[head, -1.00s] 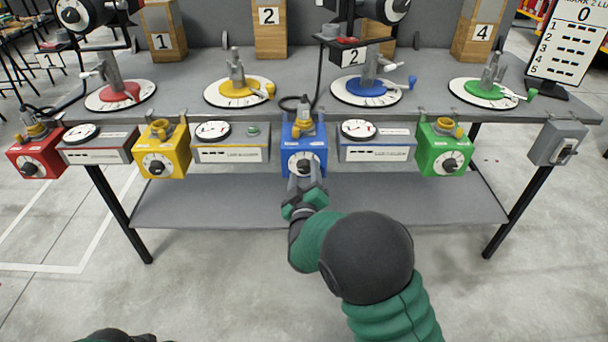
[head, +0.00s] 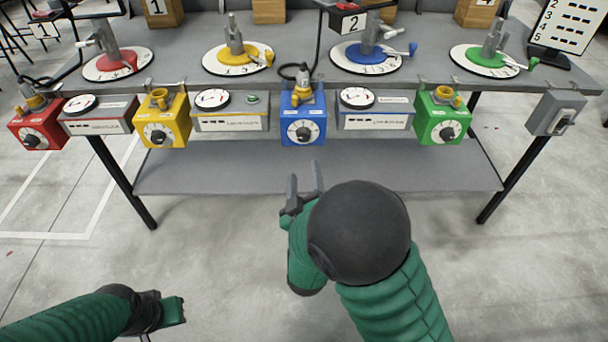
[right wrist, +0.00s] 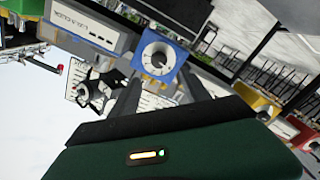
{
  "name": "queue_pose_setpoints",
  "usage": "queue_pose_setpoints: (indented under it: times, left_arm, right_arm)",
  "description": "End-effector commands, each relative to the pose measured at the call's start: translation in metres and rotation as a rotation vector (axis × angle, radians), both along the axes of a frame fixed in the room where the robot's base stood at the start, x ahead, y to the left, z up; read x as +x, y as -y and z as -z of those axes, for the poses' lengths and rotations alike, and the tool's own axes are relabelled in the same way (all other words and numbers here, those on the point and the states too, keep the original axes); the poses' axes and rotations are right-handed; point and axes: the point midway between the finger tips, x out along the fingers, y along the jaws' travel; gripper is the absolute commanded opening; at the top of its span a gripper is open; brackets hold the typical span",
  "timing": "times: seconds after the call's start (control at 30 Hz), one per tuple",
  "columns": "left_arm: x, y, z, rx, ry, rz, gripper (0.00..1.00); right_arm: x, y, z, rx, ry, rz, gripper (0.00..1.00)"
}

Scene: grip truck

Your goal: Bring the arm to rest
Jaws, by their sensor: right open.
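My right gripper (head: 305,183) is open and empty in the head view, in front of and below the blue control box (head: 303,128), apart from it. Its two grey fingers point toward the bench. In the right wrist view the gripper's fingers (right wrist: 165,100) stand apart with nothing between them, and the blue box (right wrist: 158,54) shows beyond. My left gripper (head: 172,312) is low at the left in the head view; its dark wrist and green end show, but its jaw opening cannot be made out.
A grey bench (head: 190,60) spans the view with a lower shelf (head: 220,168). Red (head: 37,130), yellow (head: 161,130) and green (head: 443,125) dial boxes hang on its front edge, with a grey switch box (head: 556,115) at the right. The floor before it is clear.

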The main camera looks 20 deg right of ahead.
Motion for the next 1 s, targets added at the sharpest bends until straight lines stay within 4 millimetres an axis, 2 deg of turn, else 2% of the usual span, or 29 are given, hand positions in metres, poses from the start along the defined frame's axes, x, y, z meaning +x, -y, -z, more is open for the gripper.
queue_pose_setpoints:
  times: [0.33,0.47,0.57,0.67,0.8,1.0]
  left_arm:
    - [0.0,0.0,0.0,0.0,0.0,0.0,0.0]
    - [0.0,0.0,0.0,0.0,0.0,0.0,0.0]
    - [0.0,0.0,0.0,0.0,0.0,0.0,0.0]
    - [0.0,0.0,0.0,0.0,0.0,0.0,0.0]
    - [0.0,0.0,0.0,0.0,0.0,0.0,0.0]
    - [0.0,0.0,0.0,0.0,0.0,0.0,0.0]
  right_arm:
    - [0.001,0.001,0.004,0.027,-0.022,-0.006,0.55]
    - [0.002,0.002,0.027,0.18,-0.154,-0.041,0.55]
    - [-0.008,0.0,0.054,0.355,-0.328,-0.071,0.55]
    - [-0.033,-0.002,0.078,0.51,-0.519,-0.072,0.55]
    - [-0.084,0.003,0.102,0.657,-0.775,-0.016,0.55]
    - [-0.165,0.026,0.116,0.753,-1.065,0.156,0.55]
